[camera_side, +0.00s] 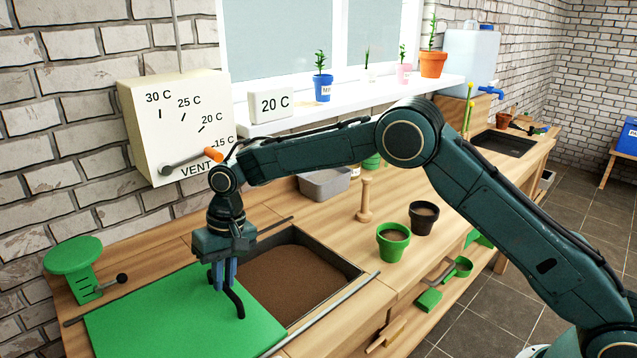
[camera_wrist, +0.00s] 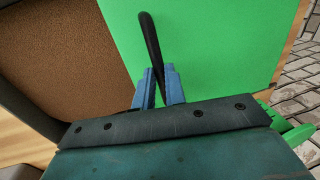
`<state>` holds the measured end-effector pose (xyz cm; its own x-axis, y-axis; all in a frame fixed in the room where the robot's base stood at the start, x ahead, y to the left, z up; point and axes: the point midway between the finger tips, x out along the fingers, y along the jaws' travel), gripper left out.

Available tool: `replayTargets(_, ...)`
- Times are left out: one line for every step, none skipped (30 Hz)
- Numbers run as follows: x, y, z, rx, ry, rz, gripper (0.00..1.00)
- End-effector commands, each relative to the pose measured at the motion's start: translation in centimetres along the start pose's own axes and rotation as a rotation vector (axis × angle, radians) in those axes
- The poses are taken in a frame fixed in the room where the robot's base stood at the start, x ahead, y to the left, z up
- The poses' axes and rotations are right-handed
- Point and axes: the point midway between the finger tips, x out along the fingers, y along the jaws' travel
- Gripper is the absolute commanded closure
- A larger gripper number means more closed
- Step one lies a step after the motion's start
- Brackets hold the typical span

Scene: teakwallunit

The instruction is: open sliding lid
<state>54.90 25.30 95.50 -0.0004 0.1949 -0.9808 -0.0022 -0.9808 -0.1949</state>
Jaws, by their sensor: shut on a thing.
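The sliding lid (camera_side: 180,318) is a flat green panel on the bench at the lower left in the side view. It covers the left part of a sunken bin of brown soil (camera_side: 295,272), and the right part of the bin is uncovered. A black curved handle (camera_side: 239,303) stands near the lid's right edge. My gripper (camera_side: 222,283) points down over that edge, with its blue fingers shut on the handle. In the wrist view the lid (camera_wrist: 215,50), the handle (camera_wrist: 150,40) and the soil (camera_wrist: 65,60) show, with my fingers (camera_wrist: 158,88) around the handle's near part.
A thin rail (camera_side: 325,312) runs along the bin's front side. A green round-topped device (camera_side: 75,258) with a black knob stands left of the lid. A vent box (camera_side: 175,125) with an orange-tipped lever hangs behind. Pots (camera_side: 393,242) and a wooden dibber (camera_side: 365,200) stand to the right.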

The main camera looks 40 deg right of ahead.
Motion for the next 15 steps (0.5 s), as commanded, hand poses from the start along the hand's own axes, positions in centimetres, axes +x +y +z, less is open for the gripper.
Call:
replayTargets(-0.10, -0.03, -0.04, -0.001, 0.002, -0.001, 1.00)
replayTargets(-0.11, -0.03, -0.04, -0.001, 0.002, -0.001, 1.00)
replayTargets(-0.11, -0.02, -0.05, -0.001, 0.002, -0.001, 1.00)
replayTargets(-0.11, -0.01, -0.05, -0.001, 0.002, -0.001, 0.82)
replayTargets(-0.11, -0.01, -0.05, -0.001, 0.002, -0.001, 0.76)
replayTargets(-0.10, 0.00, -0.05, -0.001, 0.002, -0.001, 0.68)
replayTargets(-0.10, 0.01, -0.05, -0.001, 0.002, -0.001, 0.66)
replayTargets(-0.09, 0.02, -0.05, -0.001, 0.002, -0.001, 0.66)
replayTargets(-0.08, 0.03, -0.04, 0.000, 0.002, -0.001, 0.66)
replayTargets(-0.08, 0.03, -0.04, 0.000, 0.002, -0.001, 0.66)
replayTargets(-0.07, 0.03, -0.04, 0.000, 0.002, 0.000, 0.66)
replayTargets(-0.06, 0.04, -0.04, 0.000, 0.001, 0.000, 0.66)
replayTargets(-0.06, 0.04, -0.04, 0.000, 0.001, 0.000, 0.66)
replayTargets(-0.06, 0.05, -0.04, 0.000, 0.001, 0.000, 0.66)
replayTargets(-0.07, 0.05, -0.03, 0.000, 0.001, 0.000, 0.66)
